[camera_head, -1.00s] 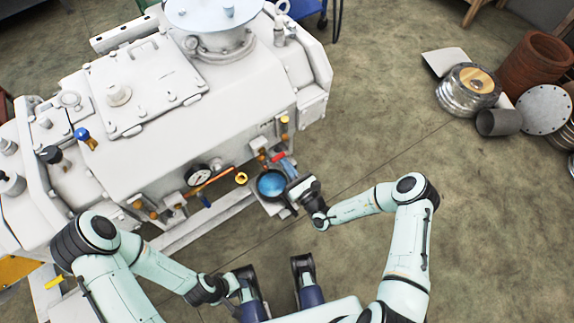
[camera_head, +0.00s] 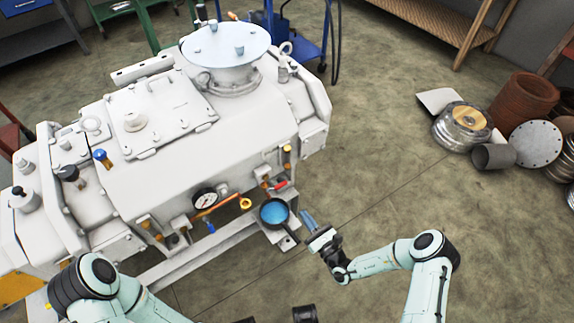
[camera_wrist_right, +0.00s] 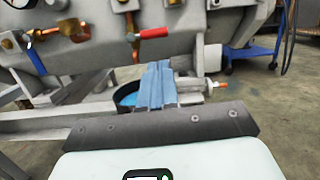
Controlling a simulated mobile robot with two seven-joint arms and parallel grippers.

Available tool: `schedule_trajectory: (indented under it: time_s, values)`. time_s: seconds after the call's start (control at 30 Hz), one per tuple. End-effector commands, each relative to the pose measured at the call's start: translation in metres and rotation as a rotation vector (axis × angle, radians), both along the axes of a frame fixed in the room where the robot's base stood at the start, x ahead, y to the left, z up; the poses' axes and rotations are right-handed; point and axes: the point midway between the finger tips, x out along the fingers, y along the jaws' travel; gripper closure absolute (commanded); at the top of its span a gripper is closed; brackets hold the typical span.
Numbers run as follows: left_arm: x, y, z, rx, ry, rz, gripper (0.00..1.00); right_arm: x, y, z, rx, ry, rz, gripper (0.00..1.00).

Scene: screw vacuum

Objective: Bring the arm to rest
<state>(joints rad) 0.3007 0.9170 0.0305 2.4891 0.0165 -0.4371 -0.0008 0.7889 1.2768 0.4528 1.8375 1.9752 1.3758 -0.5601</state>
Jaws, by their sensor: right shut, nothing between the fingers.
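My right gripper (camera_head: 307,219) is shut and empty, its blue fingers together, just right of a dark round pan (camera_head: 266,222) holding blue liquid. The right wrist view shows the shut blue fingers (camera_wrist_right: 155,85) in front of the pan (camera_wrist_right: 126,97), hiding part of it. The right arm is bent at the elbow, over bare floor. My left arm comes in at the lower left of the head view; its gripper is out of the picture.
A large white vacuum machine (camera_head: 150,150) fills the left, with a gauge (camera_head: 205,200) and a red-handled valve (camera_head: 281,186) in front. Drums and metal parts (camera_head: 462,128) stand at the far right. A blue cart (camera_head: 300,45) stands behind. The floor (camera_head: 385,150) between is clear.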

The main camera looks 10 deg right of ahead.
Motion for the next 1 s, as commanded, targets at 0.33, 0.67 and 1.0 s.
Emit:
schedule_trajectory:
  time_s: [0.33,0.67,1.0]
  values:
    - [0.000,0.000,0.008,0.000,0.001,-0.001,0.57,-0.014,0.032,0.006,-0.024,0.025,0.138,1.00]
    - [-0.004,0.000,0.052,-0.005,0.023,-0.007,0.57,-0.197,0.159,0.007,-0.397,0.206,1.055,1.00]
    - [-0.001,-0.001,0.105,-0.012,0.048,-0.016,0.57,-0.327,0.075,-0.006,-1.329,0.092,1.672,1.00]
